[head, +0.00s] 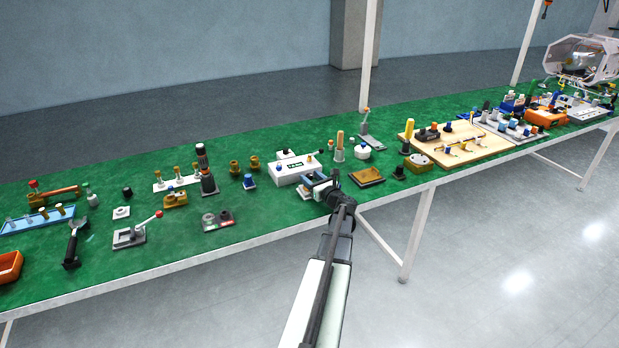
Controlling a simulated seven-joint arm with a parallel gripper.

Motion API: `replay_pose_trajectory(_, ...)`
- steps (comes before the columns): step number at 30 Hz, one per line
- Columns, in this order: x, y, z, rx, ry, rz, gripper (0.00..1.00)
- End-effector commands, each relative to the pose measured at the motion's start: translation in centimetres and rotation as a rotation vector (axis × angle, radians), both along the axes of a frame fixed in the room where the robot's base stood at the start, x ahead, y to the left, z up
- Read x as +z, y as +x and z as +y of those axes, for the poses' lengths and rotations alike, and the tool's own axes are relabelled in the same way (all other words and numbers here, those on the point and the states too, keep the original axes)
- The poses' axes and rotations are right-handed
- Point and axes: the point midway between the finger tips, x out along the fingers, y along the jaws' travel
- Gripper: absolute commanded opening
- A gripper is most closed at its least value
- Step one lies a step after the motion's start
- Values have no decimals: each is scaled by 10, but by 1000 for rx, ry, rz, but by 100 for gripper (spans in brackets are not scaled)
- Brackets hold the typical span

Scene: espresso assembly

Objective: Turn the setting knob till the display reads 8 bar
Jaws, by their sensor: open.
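A white box (285,178) with a small green display (295,167) stands near the middle of the long green table. The display's reading is too small to make out surely. My gripper (313,181) is open, just in front of the box's right end and low over the table. My arm comes in from the front edge. The gripper hides part of the box's right side, and I cannot tell whether it touches anything.
A brown-topped block (367,176) lies right of my gripper. A blue-based piece (249,182) is left of the box. A wooden board (430,150) is farther right. The green table (275,215) is clear in front of the box.

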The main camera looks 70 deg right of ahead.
Motion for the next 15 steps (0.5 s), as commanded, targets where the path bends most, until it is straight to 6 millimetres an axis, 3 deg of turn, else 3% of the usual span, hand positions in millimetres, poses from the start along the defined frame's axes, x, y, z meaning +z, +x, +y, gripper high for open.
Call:
replay_pose_trajectory(6, 0, 12, -9, 0, 0, 0, 53)
replay_pose_trajectory(15, 0, 14, -10, 0, 1, 1, 53)
